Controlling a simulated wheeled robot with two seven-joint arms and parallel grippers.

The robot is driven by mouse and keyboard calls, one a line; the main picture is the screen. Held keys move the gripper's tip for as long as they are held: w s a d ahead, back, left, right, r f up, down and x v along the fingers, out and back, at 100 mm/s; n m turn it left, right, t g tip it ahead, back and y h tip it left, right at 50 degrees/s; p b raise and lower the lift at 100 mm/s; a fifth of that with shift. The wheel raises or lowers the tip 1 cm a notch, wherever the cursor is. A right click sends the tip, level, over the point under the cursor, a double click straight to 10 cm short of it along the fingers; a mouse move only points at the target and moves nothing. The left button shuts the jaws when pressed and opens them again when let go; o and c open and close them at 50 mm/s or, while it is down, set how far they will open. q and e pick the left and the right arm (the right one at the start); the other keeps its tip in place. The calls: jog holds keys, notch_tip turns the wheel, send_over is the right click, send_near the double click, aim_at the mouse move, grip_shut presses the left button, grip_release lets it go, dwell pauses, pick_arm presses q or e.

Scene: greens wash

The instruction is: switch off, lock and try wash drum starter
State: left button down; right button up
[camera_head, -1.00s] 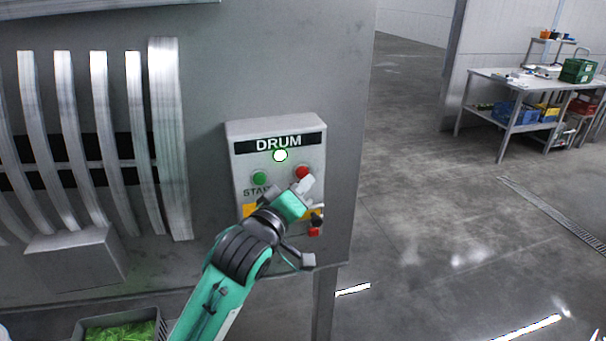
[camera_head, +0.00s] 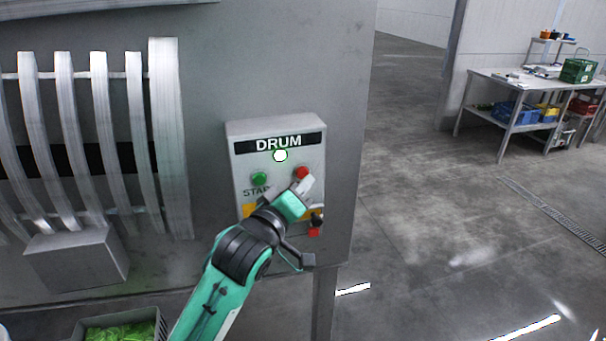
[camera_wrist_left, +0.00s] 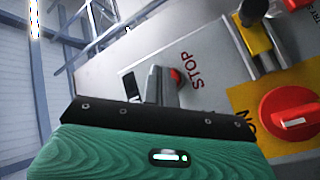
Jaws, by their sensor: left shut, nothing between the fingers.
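The grey starter box (camera_head: 240,190) is labelled DRUM, and its small lamp (camera_head: 280,155) is lit. A green start button (camera_head: 260,179) and red stop button (camera_head: 302,172) sit below. My left gripper (camera_head: 302,185) is shut and empty, its tips right at the stop button; contact is unclear. In the left wrist view, the fingers (camera_wrist_left: 156,84) lie beside the STOP button (camera_wrist_left: 176,77). A red rotary switch (camera_wrist_left: 290,120) sits on a yellow plate (camera_wrist_left: 241,99); my gripper hides most of it in the head view. My right gripper is out of view.
The washer's ribbed drum (camera_head: 168,140) is left of the box. A black-and-red item (camera_head: 315,232) shows at the box's lower right. Open floor lies to the right, with a steel table (camera_head: 490,75) at the back.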

pick_arm(q)
jog(key=shift+w+a+p, duration=0.15)
jog(key=shift+w+p, duration=0.15)
jog(key=shift+w, duration=0.1)
jog(key=shift+w+a, duration=0.15)
jog(key=shift+w, duration=0.25)
dwell(0.8)
dwell(0.3)
jog(key=shift+s+d+p, duration=0.25)
jog(key=shift+s+p, duration=0.3)
jog(key=shift+s, duration=0.25)
